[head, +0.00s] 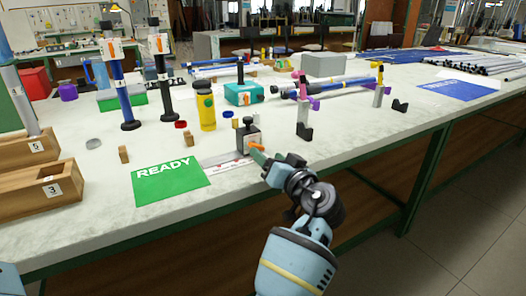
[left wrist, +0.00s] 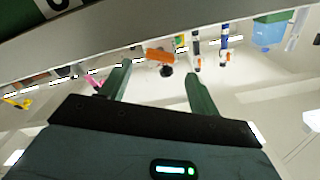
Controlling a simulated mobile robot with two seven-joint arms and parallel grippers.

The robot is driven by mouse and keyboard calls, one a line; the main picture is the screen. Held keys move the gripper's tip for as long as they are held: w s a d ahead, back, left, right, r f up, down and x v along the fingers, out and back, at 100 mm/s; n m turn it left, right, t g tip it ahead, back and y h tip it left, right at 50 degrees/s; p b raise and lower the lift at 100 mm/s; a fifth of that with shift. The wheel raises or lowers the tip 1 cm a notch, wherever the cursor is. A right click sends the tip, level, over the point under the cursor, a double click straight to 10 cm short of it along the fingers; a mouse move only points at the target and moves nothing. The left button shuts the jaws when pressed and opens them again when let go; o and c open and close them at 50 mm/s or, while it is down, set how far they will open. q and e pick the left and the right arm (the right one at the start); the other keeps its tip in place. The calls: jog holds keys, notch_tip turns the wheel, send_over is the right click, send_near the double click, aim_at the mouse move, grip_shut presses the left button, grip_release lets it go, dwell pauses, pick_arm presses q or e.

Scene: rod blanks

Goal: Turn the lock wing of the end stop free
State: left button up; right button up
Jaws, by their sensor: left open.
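The end stop (head: 243,140) is a dark grey block with a black knob on top. It stands at the far end of a flat pale rail (head: 222,160) on the table. Its orange lock wing (head: 258,144) sticks out on the side facing my left gripper (head: 259,154). In the left wrist view an orange wing (left wrist: 159,56) appears ahead, between the open fingers of the left gripper (left wrist: 159,70). The fingers look empty. Whether a fingertip touches the wing cannot be told. My right gripper is not in view.
A green READY mat (head: 168,184) lies left of the stop. A yellow bottle (head: 207,112), a teal box (head: 243,94) and a post with a black foot (head: 304,118) stand around it. Wooden boxes (head: 40,192) are at the left. The table front right of the stop is clear.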

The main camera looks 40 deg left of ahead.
aim_at(259, 147)
pick_arm(q)
jog(key=x, duration=0.2)
jog(key=shift+w+a, duration=0.1)
jog(key=shift+a, duration=0.15)
jog(key=shift+x, duration=0.8)
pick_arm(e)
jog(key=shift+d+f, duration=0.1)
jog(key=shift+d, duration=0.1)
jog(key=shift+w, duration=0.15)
